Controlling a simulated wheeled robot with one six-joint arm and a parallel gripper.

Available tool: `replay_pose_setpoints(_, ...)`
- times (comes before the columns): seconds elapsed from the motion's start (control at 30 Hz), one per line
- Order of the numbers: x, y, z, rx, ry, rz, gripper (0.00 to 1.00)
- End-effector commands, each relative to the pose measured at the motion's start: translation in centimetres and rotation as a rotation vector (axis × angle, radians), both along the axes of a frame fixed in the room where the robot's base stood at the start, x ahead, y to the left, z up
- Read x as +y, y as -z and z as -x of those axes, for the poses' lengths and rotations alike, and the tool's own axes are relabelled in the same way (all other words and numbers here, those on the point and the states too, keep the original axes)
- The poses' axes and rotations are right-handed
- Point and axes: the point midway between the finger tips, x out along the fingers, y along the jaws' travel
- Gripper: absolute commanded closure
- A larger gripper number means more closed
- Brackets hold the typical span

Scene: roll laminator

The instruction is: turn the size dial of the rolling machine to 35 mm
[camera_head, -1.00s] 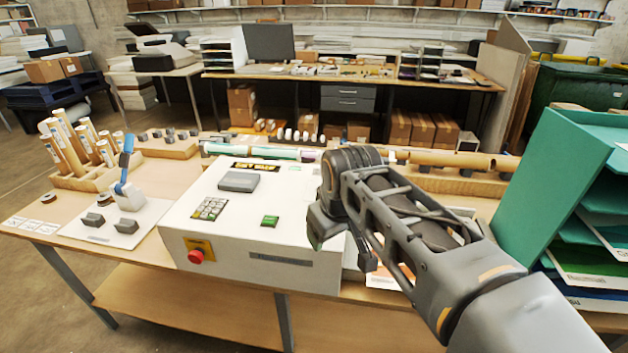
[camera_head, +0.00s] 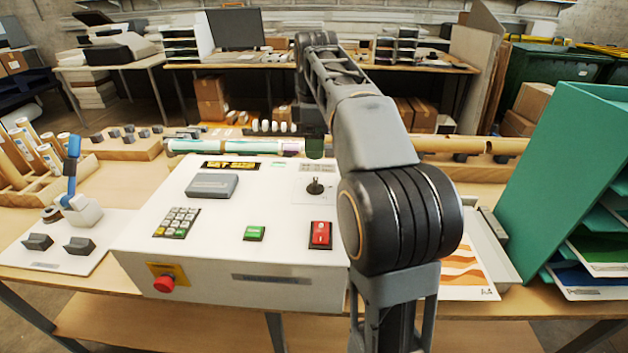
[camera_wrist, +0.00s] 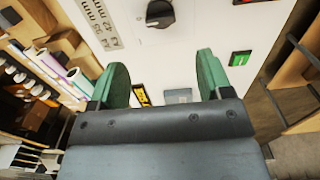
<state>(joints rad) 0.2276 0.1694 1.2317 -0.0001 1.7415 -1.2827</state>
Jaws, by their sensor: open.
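The rolling machine (camera_head: 200,262) is a white box on the table. Its size dial (camera_head: 315,186) is a small black knob on the top panel, right of centre, and it also shows near the top edge of the wrist view (camera_wrist: 160,13). A printed scale with mm marks (camera_wrist: 102,22) lies beside it; which mark the dial points to cannot be read. My gripper (camera_wrist: 164,72) is open and empty, its two green fingers apart. The dial lies outside the fingers.
The panel also carries a lit display (camera_head: 230,165), a grey block (camera_head: 212,186), a keypad (camera_head: 176,222), a green button (camera_head: 254,233) and a red switch (camera_head: 320,235). A red stop knob (camera_head: 164,283) is on the front. A green shelf rack (camera_head: 545,170) stands right.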

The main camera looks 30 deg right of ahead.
Motion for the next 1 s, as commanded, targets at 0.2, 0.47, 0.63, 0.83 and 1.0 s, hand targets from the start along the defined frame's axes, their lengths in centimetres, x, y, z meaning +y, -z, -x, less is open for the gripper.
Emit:
replay_pose_setpoints(0.2,0.1,4.5,0.1,0.002,0.0,0.0,0.28)
replay_pose_setpoints(0.47,0.1,8.3,0.0,0.002,-0.002,0.0,0.28)
replay_pose_setpoints(0.63,0.1,9.7,0.0,0.0,-0.001,0.0,0.28)
replay_pose_setpoints(0.83,0.1,10.2,0.0,-0.001,-0.001,0.0,0.28)
replay_pose_setpoints(1.0,0.1,10.2,0.0,-0.001,-0.001,0.0,0.28)
